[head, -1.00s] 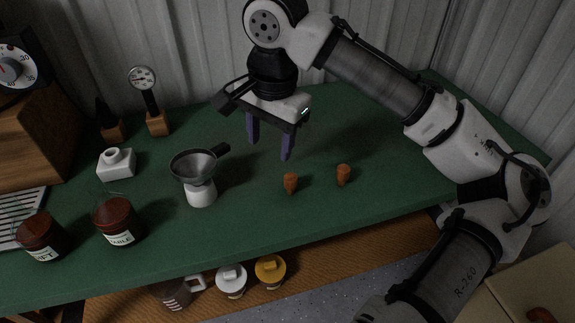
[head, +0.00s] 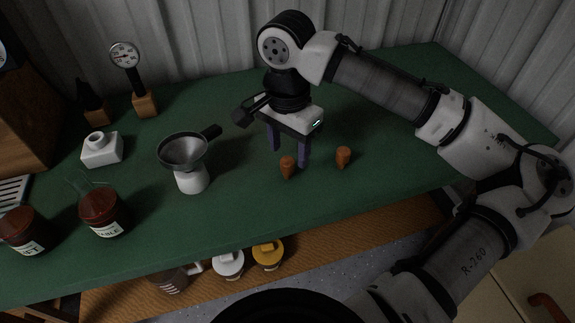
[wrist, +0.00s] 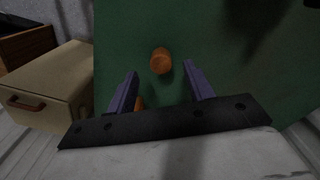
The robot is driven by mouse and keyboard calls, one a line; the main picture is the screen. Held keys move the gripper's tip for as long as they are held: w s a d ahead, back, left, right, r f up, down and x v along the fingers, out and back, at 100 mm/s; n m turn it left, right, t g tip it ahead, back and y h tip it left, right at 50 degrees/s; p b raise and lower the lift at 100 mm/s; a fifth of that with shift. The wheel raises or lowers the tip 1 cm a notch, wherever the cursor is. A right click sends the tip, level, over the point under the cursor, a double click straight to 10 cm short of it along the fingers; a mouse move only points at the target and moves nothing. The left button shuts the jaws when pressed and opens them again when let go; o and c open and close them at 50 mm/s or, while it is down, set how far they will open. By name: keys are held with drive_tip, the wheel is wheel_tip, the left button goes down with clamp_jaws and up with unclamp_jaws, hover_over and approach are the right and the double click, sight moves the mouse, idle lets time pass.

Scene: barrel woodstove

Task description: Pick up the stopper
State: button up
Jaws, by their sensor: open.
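Two small orange-brown stoppers stand on the green table: a left stopper (head: 288,168) and a right stopper (head: 343,158). My gripper (head: 290,156) is open, its two purple fingers pointing down, just behind the left stopper in the head view. The right stopper stands apart, to the right of the fingers. In the wrist view, one stopper (wrist: 161,61) shows in the gap just beyond the fingertips of my gripper (wrist: 161,70). The other stopper (wrist: 138,103) is mostly hidden by the left finger. I cannot tell which is which there. Nothing is held.
A funnel on a white bottle (head: 192,180) stands left of my gripper. Farther left are a white inkwell-like block (head: 102,150), two red-brown jars (head: 104,213) and a gauge on a wooden block (head: 145,104). Lidded cups (head: 228,263) stand on the lower shelf. The table's right side is clear.

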sight(288, 160)
wheel_tip(288, 160, down, 5)
drive_tip(key=shift+r, duration=0.15)
drive_tip(key=c, duration=1)
